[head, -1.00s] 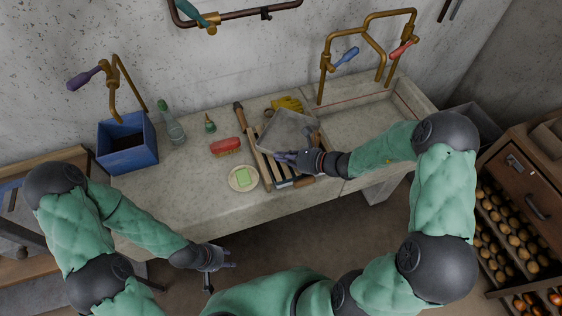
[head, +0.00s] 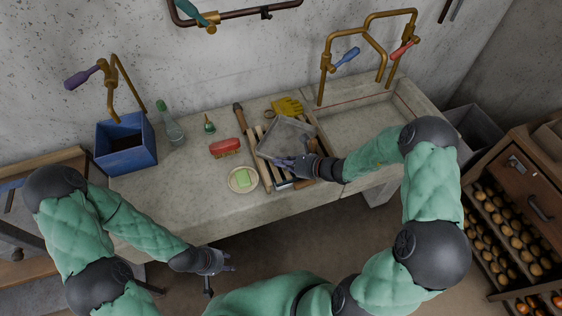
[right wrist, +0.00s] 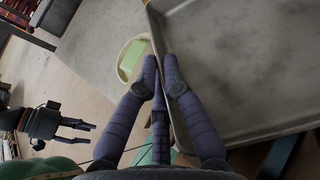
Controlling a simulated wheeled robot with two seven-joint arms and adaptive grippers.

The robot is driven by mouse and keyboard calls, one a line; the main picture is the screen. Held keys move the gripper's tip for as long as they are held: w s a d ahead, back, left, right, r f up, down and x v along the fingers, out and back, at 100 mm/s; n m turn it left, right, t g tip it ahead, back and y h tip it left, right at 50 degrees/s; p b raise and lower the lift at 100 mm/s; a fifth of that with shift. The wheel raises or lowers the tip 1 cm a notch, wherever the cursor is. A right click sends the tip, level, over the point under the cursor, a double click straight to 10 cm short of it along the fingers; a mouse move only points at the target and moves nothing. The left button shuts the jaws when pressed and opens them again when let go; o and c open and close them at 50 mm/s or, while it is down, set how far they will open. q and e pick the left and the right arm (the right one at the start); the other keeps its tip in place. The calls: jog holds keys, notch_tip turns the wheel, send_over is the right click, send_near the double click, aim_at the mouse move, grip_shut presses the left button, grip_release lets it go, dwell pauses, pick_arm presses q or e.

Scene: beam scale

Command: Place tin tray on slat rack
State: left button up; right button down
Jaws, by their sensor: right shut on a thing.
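The grey tin tray (head: 283,133) lies over the back part of the slat rack (head: 277,184), whose front slats show below it in the head view. I cannot tell whether the tray rests on the slats or hovers just above them. My right gripper (head: 287,163) is shut on the tray's near rim. In the right wrist view its fingers (right wrist: 163,75) pinch the rim of the tray (right wrist: 240,60). My left gripper (head: 222,276) is empty and open in front of the counter, away from the rack.
A plate with a green block (head: 242,179) and a red brush (head: 225,146) sit left of the rack. Yellow gloves (head: 287,106) lie behind it. The sink (head: 365,125) is to the right.

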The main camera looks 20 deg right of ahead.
jog(key=c, duration=1.7)
grip_release()
jog(key=shift+o, duration=0.2)
